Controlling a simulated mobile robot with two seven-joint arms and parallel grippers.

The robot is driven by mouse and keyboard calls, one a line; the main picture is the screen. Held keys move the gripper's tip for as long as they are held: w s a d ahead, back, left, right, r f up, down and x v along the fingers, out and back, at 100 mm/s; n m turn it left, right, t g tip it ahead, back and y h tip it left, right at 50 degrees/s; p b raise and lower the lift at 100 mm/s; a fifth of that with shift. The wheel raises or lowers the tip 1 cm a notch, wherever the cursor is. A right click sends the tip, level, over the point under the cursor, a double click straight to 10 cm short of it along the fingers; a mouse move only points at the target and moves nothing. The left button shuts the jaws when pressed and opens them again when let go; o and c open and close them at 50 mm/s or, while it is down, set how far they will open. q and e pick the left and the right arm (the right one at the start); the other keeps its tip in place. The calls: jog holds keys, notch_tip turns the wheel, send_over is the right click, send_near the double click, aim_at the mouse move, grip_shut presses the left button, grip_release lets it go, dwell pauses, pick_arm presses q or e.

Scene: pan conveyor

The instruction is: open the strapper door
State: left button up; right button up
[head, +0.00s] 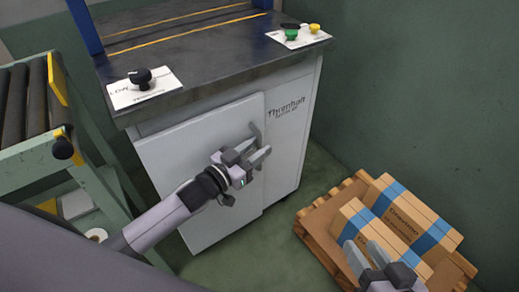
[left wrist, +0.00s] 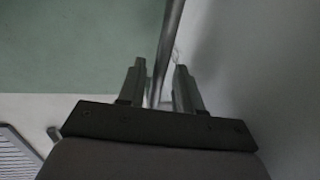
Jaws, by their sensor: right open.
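The strapper (head: 290,135) is a light grey cabinet with a dark top. Its door (head: 175,145) covers the left part of the front and looks shut. A grey bar handle (head: 255,130) stands near the door's right edge. My left gripper (head: 262,156) is at this handle. In the left wrist view the handle bar (left wrist: 168,45) runs between the two fingers of my left gripper (left wrist: 160,85), with gaps beside it, so the fingers are open around it. My right gripper (head: 362,256) is open and empty at the lower right, in front of the boxes.
A wooden pallet (head: 318,226) with strapped cardboard boxes (head: 415,213) stands on the floor at the right. A green roller conveyor (head: 40,150) stands at the left. A black knob (head: 141,78) and green and yellow buttons (head: 291,35) sit on the strapper's top. Floor is clear between cabinet and pallet.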

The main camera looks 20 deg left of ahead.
pick_arm(q)
jog(key=shift+w+d, duration=0.3)
jog(key=shift+w, duration=0.25)
grip_shut()
